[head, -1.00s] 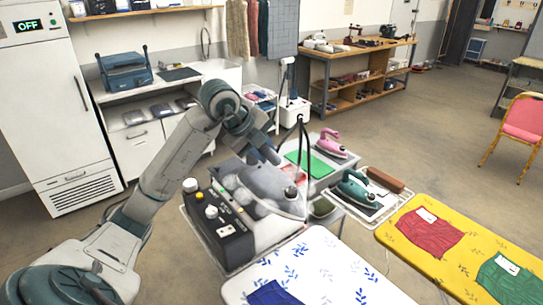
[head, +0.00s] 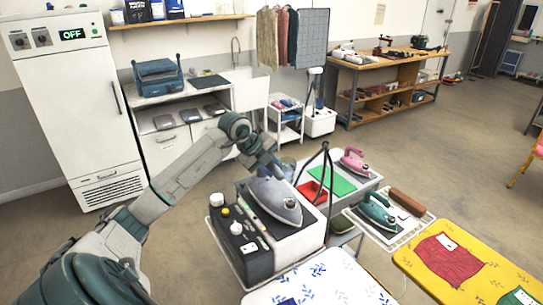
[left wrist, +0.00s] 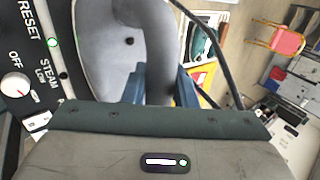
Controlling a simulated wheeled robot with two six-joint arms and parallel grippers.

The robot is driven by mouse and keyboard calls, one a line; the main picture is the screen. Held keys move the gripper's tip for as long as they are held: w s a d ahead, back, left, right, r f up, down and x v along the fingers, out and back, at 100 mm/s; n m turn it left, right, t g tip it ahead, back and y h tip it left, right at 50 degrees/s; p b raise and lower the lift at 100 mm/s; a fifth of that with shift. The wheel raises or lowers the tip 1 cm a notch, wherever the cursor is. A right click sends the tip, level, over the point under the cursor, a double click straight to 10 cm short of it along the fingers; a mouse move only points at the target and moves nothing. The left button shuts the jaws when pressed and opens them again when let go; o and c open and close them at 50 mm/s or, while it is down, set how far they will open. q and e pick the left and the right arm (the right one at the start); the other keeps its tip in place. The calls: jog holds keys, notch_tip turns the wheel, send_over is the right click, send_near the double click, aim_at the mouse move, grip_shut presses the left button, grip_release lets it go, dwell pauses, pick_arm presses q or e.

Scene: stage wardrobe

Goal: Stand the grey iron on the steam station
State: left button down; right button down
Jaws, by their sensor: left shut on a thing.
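The grey iron (head: 276,204) is at the top of the steam station (head: 247,252), its pointed end towards the lower right in the head view. I cannot tell whether it rests on the station or is held just above it. My left gripper (head: 267,168) reaches in from the upper left and is shut on the iron's handle. In the left wrist view the blue fingers (left wrist: 161,88) are on either side of the grey handle, with the iron's body (left wrist: 105,55) beyond. The handle hides part of the iron. My right gripper is not in view.
A black cord stand (head: 326,165) rises beside the station. A red tray (head: 313,193), a green mat (head: 331,181) and a pink iron (head: 354,161) lie behind it. A teal iron (head: 376,212) stands on a rack to the right. A patterned ironing board (head: 330,283) is in front.

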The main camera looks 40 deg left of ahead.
pick_arm(q)
jog(key=shift+f, duration=0.2)
jog(key=c, duration=1.2)
grip_release()
jog(key=shift+f, duration=0.1)
jog(key=shift+o, duration=0.2)
jog(key=shift+s+d, duration=0.1)
jog(key=shift+s, duration=0.05)
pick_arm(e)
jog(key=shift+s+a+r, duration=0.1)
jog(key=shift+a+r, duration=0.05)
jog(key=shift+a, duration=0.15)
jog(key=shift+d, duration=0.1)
pick_arm(q)
jog(key=shift+a+r, duration=0.2)
jog(key=shift+r, duration=0.05)
jog(key=b+v, duration=0.5)
jog(key=v, duration=0.6)
jog(key=shift+s+r+b, duration=0.15)
jog(key=shift+r+b, duration=0.15)
jog(key=shift+b, duration=0.1)
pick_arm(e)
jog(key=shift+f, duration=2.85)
